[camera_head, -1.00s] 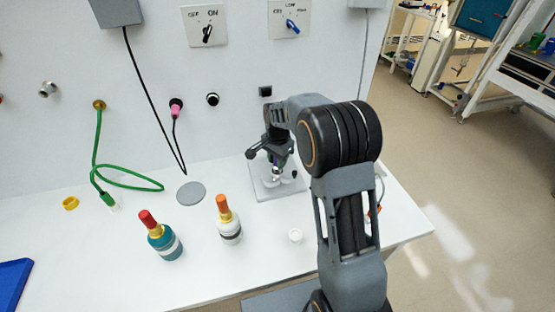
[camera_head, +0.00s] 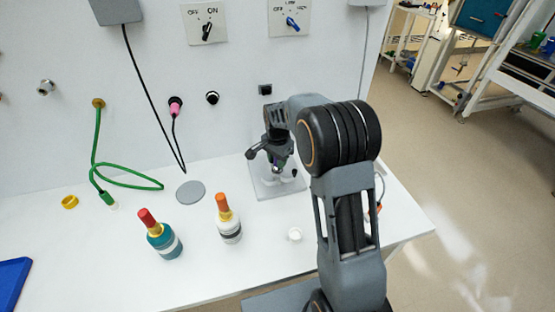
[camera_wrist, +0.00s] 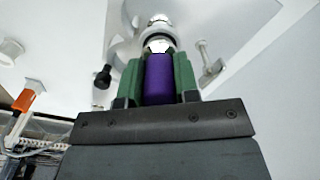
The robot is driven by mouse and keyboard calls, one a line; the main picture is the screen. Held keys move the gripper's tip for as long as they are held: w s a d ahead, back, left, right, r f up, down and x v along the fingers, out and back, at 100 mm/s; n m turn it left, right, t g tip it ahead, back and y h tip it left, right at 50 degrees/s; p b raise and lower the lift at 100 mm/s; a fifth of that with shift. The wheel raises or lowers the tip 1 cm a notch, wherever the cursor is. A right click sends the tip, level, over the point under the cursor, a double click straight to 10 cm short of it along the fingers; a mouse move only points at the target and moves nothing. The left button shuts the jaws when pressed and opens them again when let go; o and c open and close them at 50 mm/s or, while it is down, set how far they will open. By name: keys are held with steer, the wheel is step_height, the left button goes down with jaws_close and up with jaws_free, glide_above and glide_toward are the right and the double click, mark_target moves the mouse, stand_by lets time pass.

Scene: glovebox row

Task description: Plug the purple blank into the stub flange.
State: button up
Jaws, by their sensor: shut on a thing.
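The purple blank (camera_wrist: 158,80) is held upright in the wrist view between the green finger pads of my gripper (camera_wrist: 158,68). A pale metallic end shows just beyond it. Past that end is a light round fitting (camera_wrist: 158,24), which looks like the stub flange. I cannot tell whether the two touch. In the head view my gripper (camera_head: 278,162) is low over the grey base plate (camera_head: 265,192) at the back of the bench. The blank and the flange are mostly hidden there by my gripper and arm.
A teal bottle (camera_head: 166,242) and a white bottle (camera_head: 229,228) stand left of the plate. A green hose (camera_head: 130,183) and a grey disc (camera_head: 190,192) lie farther left. The wall panel (camera_head: 230,80) rises behind.

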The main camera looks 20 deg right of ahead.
steer(key=shift+f+b, duration=0.5)
steer(key=shift+f, duration=0.3)
steer(key=o, duration=1.1)
step_height(320, 180, up, 14)
steer(key=shift+f, duration=0.1)
steer(key=shift+w+f+n, duration=0.1)
steer(key=shift+w+n, duration=0.1)
steer(key=shift+n, duration=0.5)
steer(key=s+n+t, duration=0.1)
steer(key=s+n, duration=0.2)
steer(key=s, duration=0.4)
steer(key=s+f+n+t, duration=0.1)
steer(key=s+n, duration=0.2)
steer(key=s, duration=0.5)
steer(key=s+f+n+t, duration=0.1)
steer(key=s+n, duration=0.3)
steer(key=s, duration=0.4)
steer(key=shift+s+f+t, duration=0.2)
steer(key=shift+s+t, duration=0.05)
steer(key=shift+t, duration=0.25)
